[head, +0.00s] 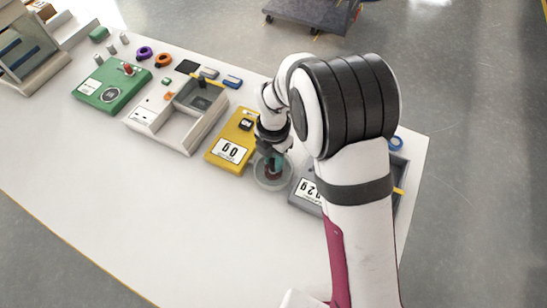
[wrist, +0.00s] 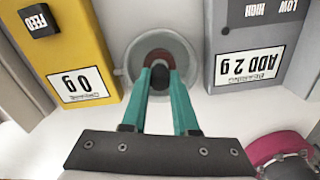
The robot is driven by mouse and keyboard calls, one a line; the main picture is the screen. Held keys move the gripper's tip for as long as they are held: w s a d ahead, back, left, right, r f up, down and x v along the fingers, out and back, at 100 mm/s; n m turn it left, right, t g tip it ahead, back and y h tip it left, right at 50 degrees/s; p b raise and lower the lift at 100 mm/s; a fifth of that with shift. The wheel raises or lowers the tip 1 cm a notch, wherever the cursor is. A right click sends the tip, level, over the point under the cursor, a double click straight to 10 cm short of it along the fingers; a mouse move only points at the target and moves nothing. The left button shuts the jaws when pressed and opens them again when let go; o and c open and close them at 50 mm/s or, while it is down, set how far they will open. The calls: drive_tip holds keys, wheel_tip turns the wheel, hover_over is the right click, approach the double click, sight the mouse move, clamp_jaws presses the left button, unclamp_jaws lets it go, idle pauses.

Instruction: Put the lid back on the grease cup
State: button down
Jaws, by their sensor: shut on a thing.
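A round, clear grease cup (head: 262,183) with something dark red inside stands on the white table between the yellow and grey devices. It also shows in the wrist view as a pale ring (wrist: 137,53). My gripper (head: 275,160) points down over the cup. In the wrist view its teal fingers (wrist: 160,80) are closed on a small dark knob (wrist: 160,72), which looks like the lid's knob, above the reddish middle of the cup. The lid's edge is hard to tell from the cup, so I cannot tell whether the lid touches the rim.
The yellow device (head: 232,140) reading 0 g stands close on one side. The grey device (head: 303,193) reading ADD 2 g stands on the other, partly behind my arm. A grey-white compartment tray (head: 150,118) and green device (head: 100,88) lie farther left. The front table is clear.

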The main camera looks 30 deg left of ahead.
idle(0.4)
drive_tip(key=shift+c, duration=0.6)
unclamp_jaws()
drive_tip(key=shift+r, duration=0.1)
drive_tip(key=shift+r, duration=3.4)
clamp_jaws()
